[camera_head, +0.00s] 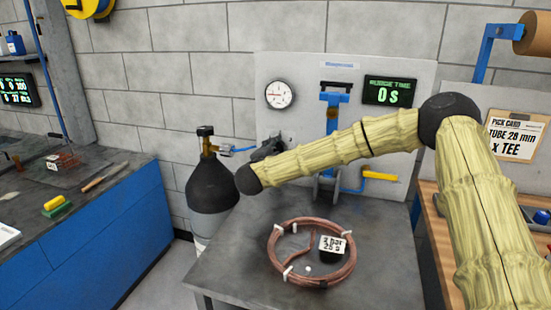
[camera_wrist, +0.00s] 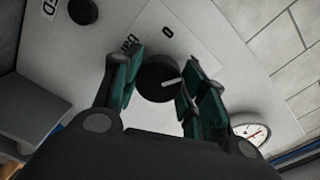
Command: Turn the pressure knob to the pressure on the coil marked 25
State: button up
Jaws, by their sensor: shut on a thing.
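The pressure knob (camera_wrist: 153,82) is a round black knob with a white pointer line, on the pale panel in the wrist view. My gripper (camera_wrist: 161,77) is shut on it, with one green-padded finger on each side. The pointer is toward the right finger. A printed "0" and what looks like "bar" are beside the knob. In the head view my gripper (camera_head: 268,147) is at the panel's lower left and hides the knob. The copper coil (camera_head: 275,268) lies on the grey bench. Its white tag (camera_head: 332,245) reads "3 bar" and "25 s".
A round gauge (camera_head: 279,94) is above my gripper; its exact reading is too small to tell. A purge time display (camera_head: 390,91) shows "0 s". A dark gas cylinder (camera_head: 211,185) stands left of the bench. A second black knob (camera_wrist: 82,11) is on the panel.

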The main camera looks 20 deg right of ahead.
jog(key=m+b, duration=0.3)
jog(key=shift+d+f+m+b, duration=0.1)
jog(key=shift+f+m+b, duration=0.25)
jog(key=shift+m+b, duration=0.05)
jog(key=m+b, duration=0.8)
jog(key=b, duration=0.1)
jog(key=shift+r, duration=0.15)
jog(key=o, duration=1)
jog(key=shift+r, duration=0.1)
jog(key=shift+o, duration=0.2)
jog(key=shift+r, duration=0.1)
jog(key=shift+s, duration=0.1)
jog(key=v, duration=1.2)
jog(key=shift+d, duration=0.1)
